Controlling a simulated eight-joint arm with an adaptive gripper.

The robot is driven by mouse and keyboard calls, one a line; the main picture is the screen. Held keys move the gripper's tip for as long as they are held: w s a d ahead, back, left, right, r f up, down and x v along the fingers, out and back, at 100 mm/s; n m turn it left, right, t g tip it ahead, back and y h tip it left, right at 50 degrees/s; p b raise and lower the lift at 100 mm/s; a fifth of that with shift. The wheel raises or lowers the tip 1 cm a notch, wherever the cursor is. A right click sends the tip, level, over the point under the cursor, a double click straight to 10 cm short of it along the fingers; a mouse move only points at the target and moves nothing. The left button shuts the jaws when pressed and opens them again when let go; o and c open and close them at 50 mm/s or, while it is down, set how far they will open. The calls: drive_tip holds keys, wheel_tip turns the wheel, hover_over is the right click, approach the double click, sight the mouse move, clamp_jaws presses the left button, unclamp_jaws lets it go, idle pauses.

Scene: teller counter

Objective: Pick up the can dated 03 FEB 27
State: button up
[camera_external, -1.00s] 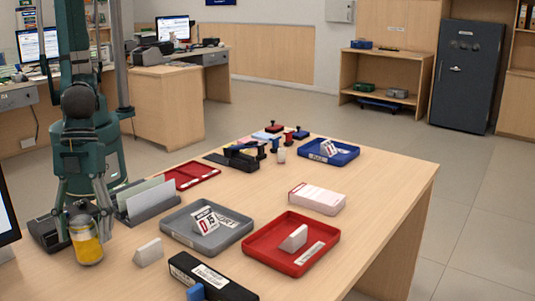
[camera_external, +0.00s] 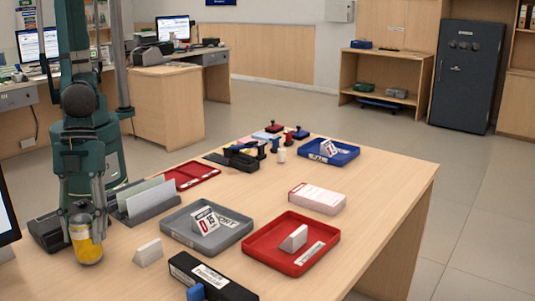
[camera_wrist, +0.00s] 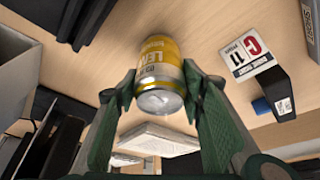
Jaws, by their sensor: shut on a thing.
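A yellow and silver can (camera_external: 86,244) stands upright on the counter at the front left, below my arm. It also shows in the wrist view (camera_wrist: 160,62), with lettering starting "LEM" on its side. No date on it can be read in either view. My gripper (camera_external: 84,222) points down at the can, one finger on each side. In the wrist view my gripper (camera_wrist: 160,90) is shut on the can, with the green fingers touching its sides near the silver end.
A black stamp-like box (camera_external: 212,280), grey tray (camera_external: 180,236), red tray (camera_external: 292,270) and file holder (camera_external: 150,208) are nearby. A monitor (camera_external: 6,205) is left.

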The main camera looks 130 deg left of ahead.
drive_tip(key=shift+r+p, duration=0.85)
drive_tip(key=shift+r, duration=4.05)
